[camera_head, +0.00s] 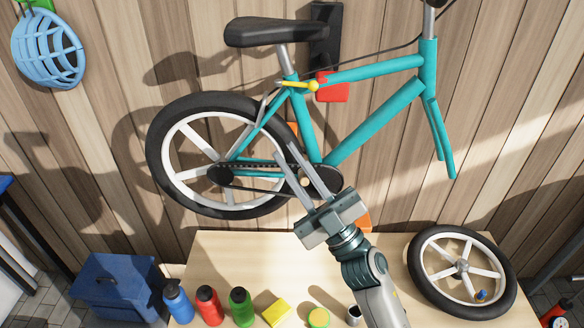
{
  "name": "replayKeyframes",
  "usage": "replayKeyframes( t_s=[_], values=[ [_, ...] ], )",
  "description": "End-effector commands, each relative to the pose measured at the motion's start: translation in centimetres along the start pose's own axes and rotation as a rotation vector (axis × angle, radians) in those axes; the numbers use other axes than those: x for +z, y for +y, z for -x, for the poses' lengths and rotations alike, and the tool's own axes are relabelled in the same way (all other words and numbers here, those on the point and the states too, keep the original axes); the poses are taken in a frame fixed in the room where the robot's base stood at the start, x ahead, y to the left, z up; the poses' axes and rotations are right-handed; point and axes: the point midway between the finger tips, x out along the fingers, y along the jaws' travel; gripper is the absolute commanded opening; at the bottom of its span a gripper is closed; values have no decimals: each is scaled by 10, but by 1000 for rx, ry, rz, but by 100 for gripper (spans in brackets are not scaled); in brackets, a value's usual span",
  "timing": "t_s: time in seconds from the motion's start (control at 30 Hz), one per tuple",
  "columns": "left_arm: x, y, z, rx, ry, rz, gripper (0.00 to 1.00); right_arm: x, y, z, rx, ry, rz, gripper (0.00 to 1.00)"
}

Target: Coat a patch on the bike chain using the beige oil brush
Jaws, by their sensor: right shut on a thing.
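The teal bike (375,122) hangs on the wooden wall with its rear wheel at the left. Its dark bike chain (254,165) runs between the rear sprocket and the black chainring (325,180). My right gripper (287,152) reaches up from the lower right, its fingers in front of the chainring's left side and the right end of the chain. It is shut on the beige oil brush (305,182), of which only a small beige part shows. The bristles are hidden, and I cannot tell whether they touch the chain. My left gripper is out of view.
The workbench (225,255) below holds blue, red and green bottles (207,305), a yellow sponge (276,312), a round yellow-green item (318,317) and a small cup (353,314). A loose wheel (462,270) lies at the right. A blue bin (113,287) stands at the left.

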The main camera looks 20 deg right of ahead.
Motion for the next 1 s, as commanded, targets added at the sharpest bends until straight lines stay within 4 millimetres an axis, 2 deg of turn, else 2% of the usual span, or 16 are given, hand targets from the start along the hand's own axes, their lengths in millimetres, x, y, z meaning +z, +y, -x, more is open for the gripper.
replayKeyframes(
  t_s=[1.0],
  values=[
    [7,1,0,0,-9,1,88,5,2,-3,0,0,0,0]
  ],
)
